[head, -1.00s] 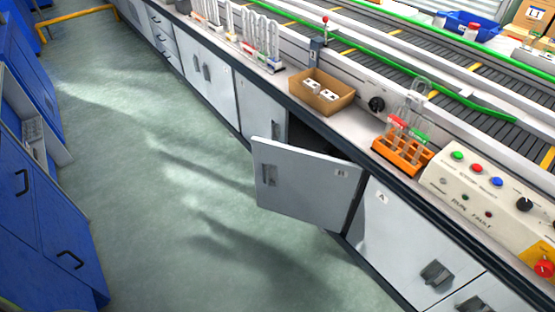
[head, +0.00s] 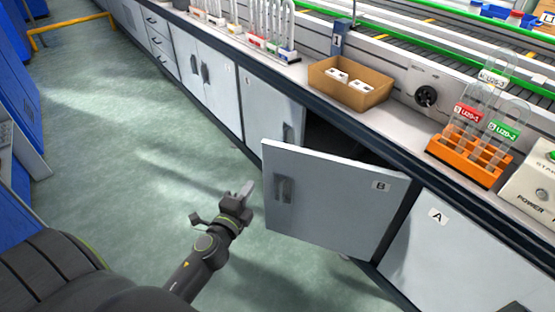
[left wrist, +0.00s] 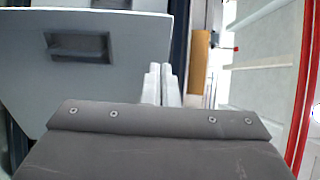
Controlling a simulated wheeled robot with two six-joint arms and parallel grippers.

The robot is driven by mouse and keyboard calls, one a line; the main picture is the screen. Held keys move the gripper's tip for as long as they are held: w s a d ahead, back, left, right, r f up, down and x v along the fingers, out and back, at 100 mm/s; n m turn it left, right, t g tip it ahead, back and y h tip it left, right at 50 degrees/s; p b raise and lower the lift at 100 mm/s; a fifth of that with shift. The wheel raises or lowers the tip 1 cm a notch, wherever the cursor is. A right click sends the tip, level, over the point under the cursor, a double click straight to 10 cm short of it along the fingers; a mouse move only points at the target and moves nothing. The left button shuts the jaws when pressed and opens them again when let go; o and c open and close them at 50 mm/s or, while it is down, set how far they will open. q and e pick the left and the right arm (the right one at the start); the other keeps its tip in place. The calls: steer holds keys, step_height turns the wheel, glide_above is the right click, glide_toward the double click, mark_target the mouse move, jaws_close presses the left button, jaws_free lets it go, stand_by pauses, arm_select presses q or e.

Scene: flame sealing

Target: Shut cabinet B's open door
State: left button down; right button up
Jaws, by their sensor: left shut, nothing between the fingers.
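Cabinet B's door (head: 335,208) is a light grey panel labelled B, standing open into the aisle, hinged at its right edge next to cabinet A. Its recessed handle (head: 284,189) is near its free left edge. Part of the dark cabinet opening (head: 335,137) shows behind it. My left gripper (head: 245,190) is shut and empty, just left of the door's free edge, with a small apparent gap. In the left wrist view the closed fingers (left wrist: 162,85) are right of a grey panel with a handle (left wrist: 78,46). My right gripper is not in view.
Cabinet A (head: 445,250) is closed at the right. The bench top holds a cardboard box (head: 350,92), an orange tube rack (head: 466,160) and a control box (head: 535,185). Blue cabinets (head: 18,95) stand at the left. The green floor (head: 130,150) between is clear.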

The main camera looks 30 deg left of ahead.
arm_select(q)
glide_toward(271, 150)
steer(key=w, duration=0.5)
steer(key=shift+w+a, duration=0.2)
steer(key=shift+a, duration=0.1)
steer(key=shift+w+a, duration=0.1)
steer(key=shift+w, duration=0.6)
steer(key=shift+w+a, duration=0.1)
steer(key=shift+w, duration=0.05)
